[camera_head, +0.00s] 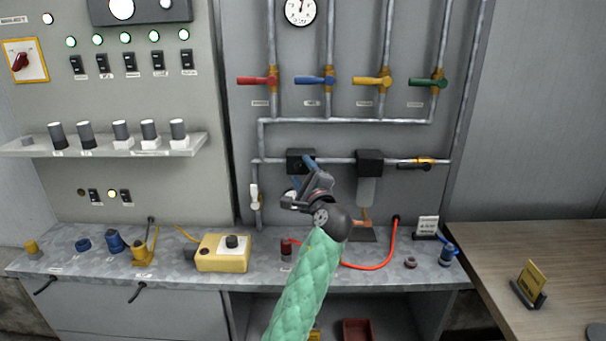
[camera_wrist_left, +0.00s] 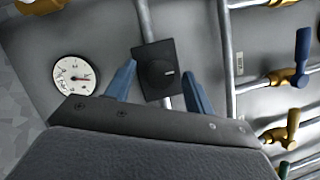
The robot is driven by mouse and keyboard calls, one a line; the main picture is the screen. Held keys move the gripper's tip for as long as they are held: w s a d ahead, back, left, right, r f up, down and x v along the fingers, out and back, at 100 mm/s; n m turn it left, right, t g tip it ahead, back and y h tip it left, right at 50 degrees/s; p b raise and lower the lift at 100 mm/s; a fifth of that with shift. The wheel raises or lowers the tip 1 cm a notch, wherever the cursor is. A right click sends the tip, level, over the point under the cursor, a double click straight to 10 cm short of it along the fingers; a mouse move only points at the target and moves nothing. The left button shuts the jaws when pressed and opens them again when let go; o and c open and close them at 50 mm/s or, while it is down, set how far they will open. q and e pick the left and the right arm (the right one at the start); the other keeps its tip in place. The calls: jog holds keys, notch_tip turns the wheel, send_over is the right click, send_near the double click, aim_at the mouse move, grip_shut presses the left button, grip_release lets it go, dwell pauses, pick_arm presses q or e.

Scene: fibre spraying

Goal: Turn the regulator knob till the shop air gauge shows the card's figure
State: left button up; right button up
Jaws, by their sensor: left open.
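The regulator is a black block on the lower pipe (camera_head: 294,153); its round dark knob (camera_wrist_left: 158,74) faces me in the left wrist view. A round white gauge (camera_wrist_left: 75,75) lies beside it there, with a short needle; its figures are too small to read. My left gripper (camera_head: 303,173) is open in front of the regulator, its two blue fingers on either side of the knob; I cannot tell whether they touch it. The gripper mostly hides that gauge in the head view. A white card (camera_head: 428,225) stands on the bench; its print is unreadable. My right gripper is out of view.
Red, blue, yellow and green valve handles (camera_head: 315,80) sit above, under another gauge (camera_head: 300,11). A second black block (camera_head: 369,163) with a grey bowl is to the right. A yellow box (camera_head: 222,255) and a red hose (camera_head: 375,266) lie on the bench. A yellow card (camera_head: 532,279) stands on the desk.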

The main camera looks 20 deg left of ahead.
pick_arm(q)
jog(key=b+v, duration=0.2)
jog(key=v, duration=0.5)
jog(key=shift+s+d, duration=0.2)
jog(key=shift+s, duration=0.15)
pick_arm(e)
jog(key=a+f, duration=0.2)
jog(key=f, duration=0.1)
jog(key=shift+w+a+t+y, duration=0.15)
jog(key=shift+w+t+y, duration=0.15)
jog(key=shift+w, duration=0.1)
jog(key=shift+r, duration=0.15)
